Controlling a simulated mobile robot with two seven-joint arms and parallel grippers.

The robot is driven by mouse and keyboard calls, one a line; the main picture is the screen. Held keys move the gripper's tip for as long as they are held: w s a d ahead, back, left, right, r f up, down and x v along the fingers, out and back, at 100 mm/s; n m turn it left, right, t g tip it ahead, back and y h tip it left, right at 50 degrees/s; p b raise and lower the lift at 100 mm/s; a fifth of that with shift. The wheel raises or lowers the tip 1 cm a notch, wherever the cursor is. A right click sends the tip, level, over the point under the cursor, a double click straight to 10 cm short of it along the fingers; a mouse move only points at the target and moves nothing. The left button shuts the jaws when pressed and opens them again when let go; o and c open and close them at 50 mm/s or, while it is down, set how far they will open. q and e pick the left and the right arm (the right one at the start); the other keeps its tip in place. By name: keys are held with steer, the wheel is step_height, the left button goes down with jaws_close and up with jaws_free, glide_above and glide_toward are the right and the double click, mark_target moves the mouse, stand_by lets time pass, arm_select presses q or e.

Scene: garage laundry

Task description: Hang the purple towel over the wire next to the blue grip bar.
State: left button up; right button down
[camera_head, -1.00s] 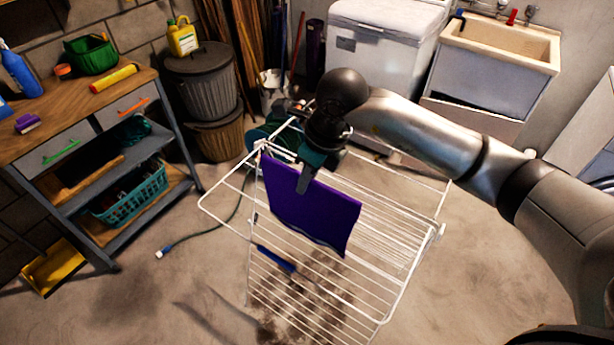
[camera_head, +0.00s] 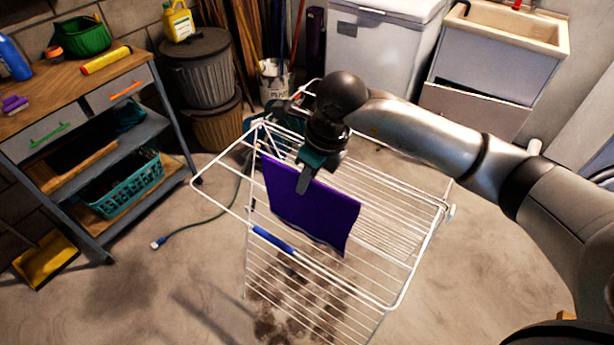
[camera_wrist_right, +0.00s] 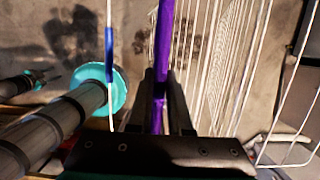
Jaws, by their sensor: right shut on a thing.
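The purple towel (camera_head: 322,214) hangs as a flat sheet from my right gripper (camera_head: 304,184), which is shut on its upper edge. The towel is over the white drying rack (camera_head: 420,262). The blue grip bar (camera_head: 272,239) is on the rack's near-left wire, just below and left of the towel in the head view. In the right wrist view the towel (camera_wrist_right: 164,35) is edge-on between the fingers (camera_wrist_right: 160,82), right of and apart from the blue bar (camera_wrist_right: 109,52). I cannot tell whether its lower edge touches the wires. My left gripper is not identifiable in view.
A workbench (camera_head: 75,100) with a teal basket (camera_head: 125,186) stands at the left. A dark bin (camera_head: 203,72), a white freezer (camera_head: 385,45) and a sink (camera_head: 510,38) line the back. A hose (camera_head: 200,224) lies on the floor left of the rack.

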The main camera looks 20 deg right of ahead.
mark_target(306, 211)
steer(key=shift+f+b, duration=3.45)
steer(key=shift+f, duration=0.8)
steer(key=shift+f+b, duration=0.55)
steer(key=shift+f, duration=0.3)
steer(key=c, duration=0.8)
jaws_free()
steer(key=shift+c, duration=0.2)
steer(key=shift+o, duration=0.4)
